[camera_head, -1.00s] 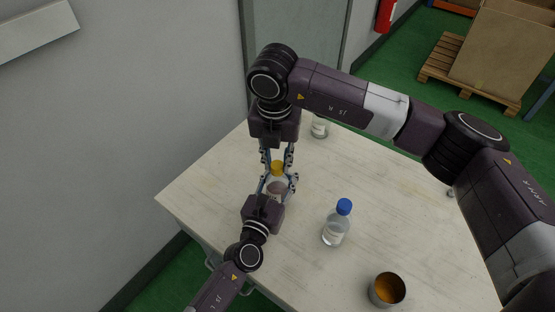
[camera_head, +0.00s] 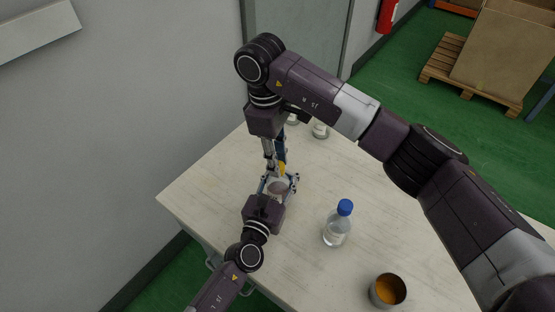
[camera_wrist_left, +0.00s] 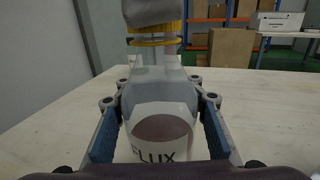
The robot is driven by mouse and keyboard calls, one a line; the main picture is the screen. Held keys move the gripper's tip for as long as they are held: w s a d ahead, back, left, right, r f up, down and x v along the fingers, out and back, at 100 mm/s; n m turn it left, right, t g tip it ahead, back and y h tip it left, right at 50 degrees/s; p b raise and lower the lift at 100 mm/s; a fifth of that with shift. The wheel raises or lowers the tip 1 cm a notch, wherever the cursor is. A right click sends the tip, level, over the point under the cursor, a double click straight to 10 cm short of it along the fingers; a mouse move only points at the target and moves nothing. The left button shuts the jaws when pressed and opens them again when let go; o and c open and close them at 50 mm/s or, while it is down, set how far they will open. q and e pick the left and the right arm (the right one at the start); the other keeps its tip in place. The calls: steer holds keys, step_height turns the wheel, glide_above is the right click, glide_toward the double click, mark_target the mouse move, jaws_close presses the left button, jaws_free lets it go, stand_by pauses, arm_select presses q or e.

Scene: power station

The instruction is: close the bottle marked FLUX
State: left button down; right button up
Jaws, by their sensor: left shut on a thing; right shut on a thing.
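The clear bottle marked FLUX (camera_wrist_left: 160,135) stands upright, with its white label facing my left wrist camera; it also shows in the head view (camera_head: 278,187). My left gripper (camera_head: 277,185) is shut around its body, one finger on each side. A yellow cap (camera_wrist_left: 155,40) is at the top of the bottle neck; its yellow also shows in the head view (camera_head: 282,168). My right gripper (camera_head: 276,163) comes down from above and is shut on the cap. Its grey fingertip (camera_wrist_left: 153,12) hides the cap's top. I cannot tell how tightly the cap sits.
A bottle with a blue cap (camera_head: 337,224) and a metal cup with amber contents (camera_head: 388,290) stand to the right on the pale table (camera_head: 220,205). Clear bottles (camera_head: 320,130) stand behind. A wall is at the left. The table's middle right is free.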

steer(key=o, duration=0.7)
steer(key=shift+c, duration=0.2)
steer(key=shift+c, duration=0.4)
